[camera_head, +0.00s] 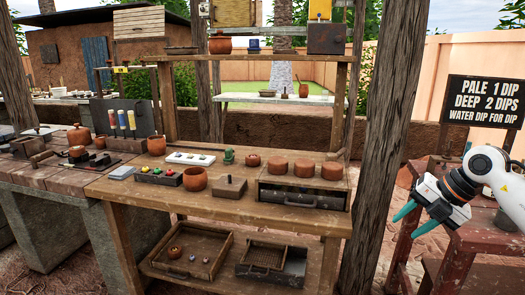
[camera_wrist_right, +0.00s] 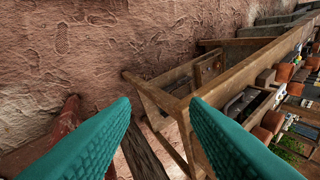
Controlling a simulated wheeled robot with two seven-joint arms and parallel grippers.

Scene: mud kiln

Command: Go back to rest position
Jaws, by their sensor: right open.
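My right gripper (camera_head: 416,217) is at the right side of the head view, with its teal fingers spread apart and nothing between them. It is in the air to the right of the wooden post and the workbench. In the right wrist view both teal fingers (camera_wrist_right: 160,130) show large and apart, with the dirt floor and the bench's side beyond them. My left gripper is not in either view.
The wooden workbench (camera_head: 270,215) holds clay pots, several round clay pieces (camera_head: 304,168) and a drawer box. A wooden post (camera_head: 372,150) stands between it and my right gripper. A reddish table (camera_head: 480,238) is close by my right arm. A sign (camera_head: 484,100) hangs behind.

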